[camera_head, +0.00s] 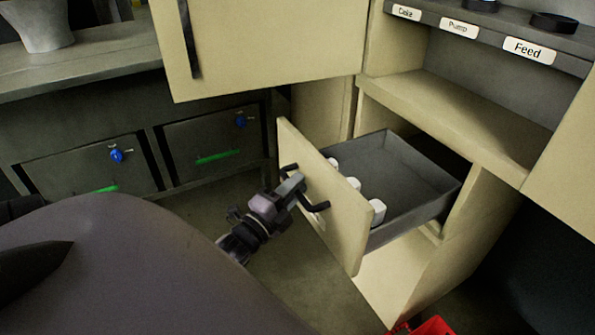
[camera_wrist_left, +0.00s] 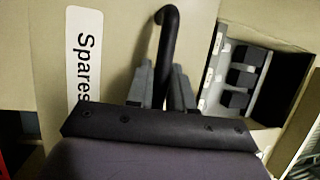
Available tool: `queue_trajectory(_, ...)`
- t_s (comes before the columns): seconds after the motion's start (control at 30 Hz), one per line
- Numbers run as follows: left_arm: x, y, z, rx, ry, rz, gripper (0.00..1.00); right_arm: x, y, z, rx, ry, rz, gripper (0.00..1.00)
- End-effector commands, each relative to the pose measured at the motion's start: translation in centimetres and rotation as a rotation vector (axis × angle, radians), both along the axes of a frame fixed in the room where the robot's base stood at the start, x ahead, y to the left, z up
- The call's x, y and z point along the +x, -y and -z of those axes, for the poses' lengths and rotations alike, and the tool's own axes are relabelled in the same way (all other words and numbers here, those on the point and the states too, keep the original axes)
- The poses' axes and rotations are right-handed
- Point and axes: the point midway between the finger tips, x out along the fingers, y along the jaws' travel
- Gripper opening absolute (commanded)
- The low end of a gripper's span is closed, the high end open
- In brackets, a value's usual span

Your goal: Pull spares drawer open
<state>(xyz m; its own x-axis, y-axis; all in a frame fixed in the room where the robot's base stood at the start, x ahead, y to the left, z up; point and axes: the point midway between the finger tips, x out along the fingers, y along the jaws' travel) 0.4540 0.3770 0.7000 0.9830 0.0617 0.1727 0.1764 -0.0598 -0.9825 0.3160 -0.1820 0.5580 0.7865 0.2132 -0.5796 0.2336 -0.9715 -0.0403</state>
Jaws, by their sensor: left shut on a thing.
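The spares drawer (camera_head: 347,228) stands pulled out of the cream cabinet, its grey tray open to view. Several small white objects (camera_head: 377,211) lie inside along its front. My left gripper (camera_head: 293,187) is at the outer face of the drawer front, shut on the dark bar handle (camera_head: 319,206). In the left wrist view the handle (camera_wrist_left: 168,35) runs between the two fingers of my left gripper (camera_wrist_left: 162,88). A white "Spares" label (camera_wrist_left: 84,58) is on the drawer front beside the handle. My right gripper is not in view.
A cream cabinet door or panel (camera_head: 265,45) hangs above and left of the drawer. Grey units with blue knobs (camera_head: 117,156) stand at left. Something red (camera_head: 432,326) shows at the bottom.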

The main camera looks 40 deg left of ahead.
Motion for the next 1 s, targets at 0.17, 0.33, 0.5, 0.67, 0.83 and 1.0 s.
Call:
queue_trajectory(0.17, 0.0, 0.0, 0.0, -0.001, -0.001, -0.001, 0.00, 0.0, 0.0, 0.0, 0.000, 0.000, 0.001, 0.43)
queue_trajectory(0.33, 0.0, 0.0, 0.0, 0.000, -0.001, -0.001, 0.42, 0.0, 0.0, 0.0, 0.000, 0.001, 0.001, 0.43)
queue_trajectory(0.5, 0.0, 0.0, 0.0, 0.000, -0.001, -0.001, 0.42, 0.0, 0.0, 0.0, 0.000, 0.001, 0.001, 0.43)
queue_trajectory(0.67, -0.3, 0.0, 0.1, 0.000, -0.001, -0.001, 0.42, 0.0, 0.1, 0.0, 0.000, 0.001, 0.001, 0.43)
queue_trajectory(0.83, -2.2, 0.2, 0.5, -0.002, -0.004, -0.002, 0.42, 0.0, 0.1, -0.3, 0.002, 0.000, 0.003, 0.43)
queue_trajectory(1.0, -4.7, 0.3, 0.9, -0.001, -0.004, -0.002, 0.42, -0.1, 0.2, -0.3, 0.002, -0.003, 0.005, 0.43)
